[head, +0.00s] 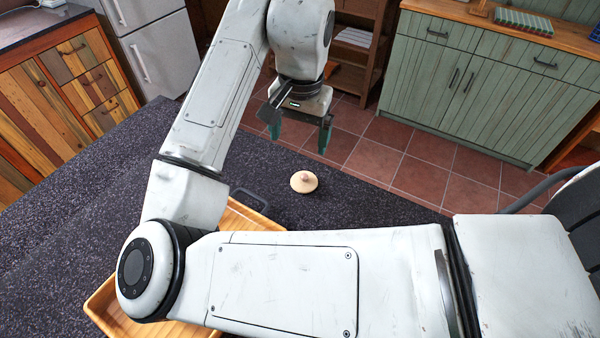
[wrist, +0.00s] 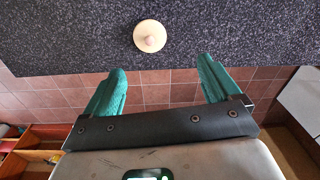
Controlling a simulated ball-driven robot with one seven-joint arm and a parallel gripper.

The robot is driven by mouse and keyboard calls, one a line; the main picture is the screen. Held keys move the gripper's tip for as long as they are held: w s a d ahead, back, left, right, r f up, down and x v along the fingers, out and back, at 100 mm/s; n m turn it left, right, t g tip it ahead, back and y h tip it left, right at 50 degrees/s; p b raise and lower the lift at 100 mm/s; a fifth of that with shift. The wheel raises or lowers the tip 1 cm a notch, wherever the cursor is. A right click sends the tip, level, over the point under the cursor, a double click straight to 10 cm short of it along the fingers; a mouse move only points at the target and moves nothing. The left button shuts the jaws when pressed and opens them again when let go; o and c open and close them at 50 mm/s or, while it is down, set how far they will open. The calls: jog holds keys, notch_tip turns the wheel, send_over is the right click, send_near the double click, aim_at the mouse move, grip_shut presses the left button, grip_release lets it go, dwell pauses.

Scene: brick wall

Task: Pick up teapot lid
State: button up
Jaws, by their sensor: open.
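The teapot lid (head: 304,181) is a small round beige disc with a knob on top. It lies knob up on the dark speckled countertop (head: 330,205), near its far edge. My gripper (head: 299,142) is open and empty, with green fingers, above and beyond the lid in the head view. In the wrist view the lid (wrist: 150,36) shows ahead of the two spread fingertips (wrist: 161,70), roughly centred between them. The fingers are apart from the lid and appear over the floor just past the counter edge. No teapot shows.
A wooden tray (head: 103,302) with a dark handle (head: 249,196) sits on the counter, mostly hidden behind my arm. The counter around the lid is clear. Green cabinets (head: 470,85) stand across the tiled floor (head: 400,165).

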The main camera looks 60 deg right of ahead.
send_over(304, 175)
jog(key=shift+g, duration=0.3)
jog(key=f, duration=0.5)
jog(key=shift+s+a+f, duration=0.1)
jog(key=shift+a+f, duration=0.05)
jog(key=shift+a, duration=0.25)
jog(key=shift+d+f+p, duration=0.2)
jog(key=shift+f+p, duration=0.1)
jog(key=shift+f, duration=1.3)
jog(key=shift+d+f+p, duration=0.15)
jog(key=shift+f+p, duration=0.1)
jog(key=shift+f, duration=1.35)
jog(key=shift+c, duration=0.5)
jog(key=c, duration=0.9)
